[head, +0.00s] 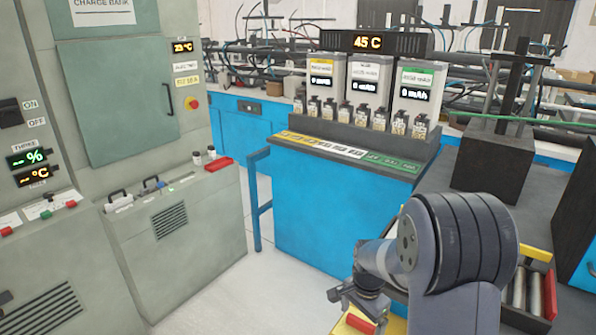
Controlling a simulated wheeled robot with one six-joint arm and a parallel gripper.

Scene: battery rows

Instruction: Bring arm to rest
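My arm rises at the lower right, with a large dark ribbed joint and a grey link bending over to the left. My gripper (358,300) hangs at the arm's end, low in the picture, over a yellow-edged tray (345,328). The fingers are small and dark and partly hidden by the wrist, so I cannot tell whether they are open or shut. I cannot make out anything held.
A blue bench (335,225) with several small cells and three labelled dispensers (364,88) stands ahead. A grey charge cabinet (128,90) is at left. A black box (493,165) and a tray of cylinders (535,295) are at right. The floor between is clear.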

